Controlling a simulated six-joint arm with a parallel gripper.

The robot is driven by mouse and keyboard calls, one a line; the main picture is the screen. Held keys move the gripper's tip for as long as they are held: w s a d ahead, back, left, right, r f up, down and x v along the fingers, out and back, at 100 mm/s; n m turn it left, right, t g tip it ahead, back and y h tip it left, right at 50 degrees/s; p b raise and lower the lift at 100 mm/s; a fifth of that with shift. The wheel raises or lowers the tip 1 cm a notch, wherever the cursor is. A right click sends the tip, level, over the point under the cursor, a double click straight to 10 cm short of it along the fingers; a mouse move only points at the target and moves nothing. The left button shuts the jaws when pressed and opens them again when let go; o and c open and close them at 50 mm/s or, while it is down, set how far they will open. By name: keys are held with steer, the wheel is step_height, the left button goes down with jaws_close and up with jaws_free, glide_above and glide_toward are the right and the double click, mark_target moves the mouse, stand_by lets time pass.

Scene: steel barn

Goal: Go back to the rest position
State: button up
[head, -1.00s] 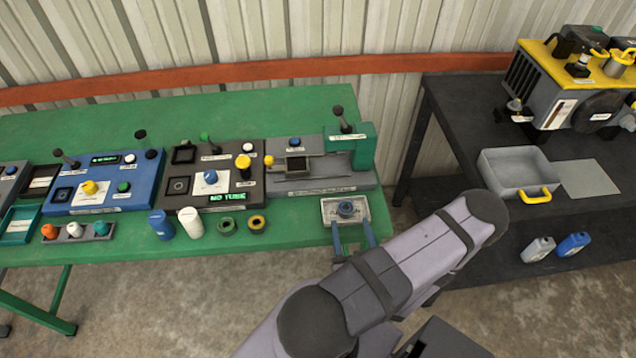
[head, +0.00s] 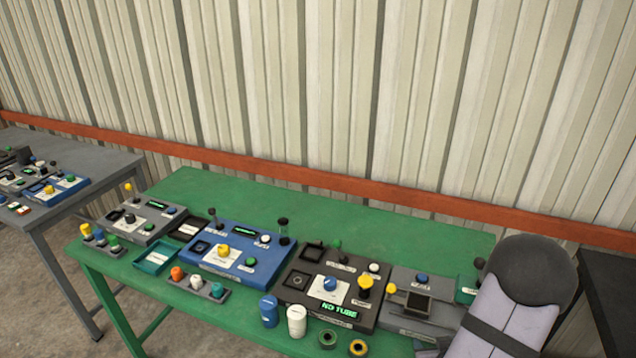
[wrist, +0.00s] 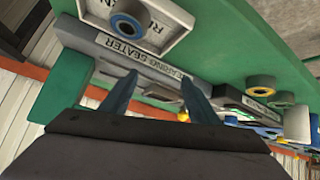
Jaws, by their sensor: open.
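My gripper (wrist: 158,95) shows in the wrist view with its two blue-grey fingers spread apart and nothing between them. Beyond the fingers lie the grey bearing seater (wrist: 150,62) and a pale tray (wrist: 165,20) with a blue-centred ring (wrist: 127,25) on it. In the head view my arm covers the right end of the green table (head: 400,220), and the gripper itself is out of sight there. The bearing seater (head: 425,318) is partly hidden behind my arm.
On the green table stand a dark station (head: 325,290) reading "NO TUBE", a blue station (head: 240,255), a blue bottle (head: 268,310), a white bottle (head: 297,320) and two rings. A grey table (head: 100,160) is at left, a black table (head: 610,290) at right. The green table's back strip is clear.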

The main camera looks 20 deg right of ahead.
steer(key=w+a+r+n+g+y, duration=0.1)
steer(key=w+a+r+g+y, duration=0.15)
steer(key=w+a, duration=0.4)
steer(key=s+a+r+n+g+y, duration=0.1)
steer(key=s+a+r+g, duration=0.15)
steer(key=a, duration=0.65)
steer(key=s+a+r+n+g+y, duration=0.15)
steer(key=s+a, duration=0.25)
steer(key=a, duration=0.4)
steer(key=s+a+r+n+g, duration=0.1)
steer(key=s+a+r, duration=0.2)
steer(key=a, duration=0.6)
step_height(320, 180, down, 14)
steer(key=b, duration=1.3)
steer(key=shift+d+b, duration=0.3)
steer(key=shift+b, duration=0.1)
steer(key=shift+s, duration=0.1)
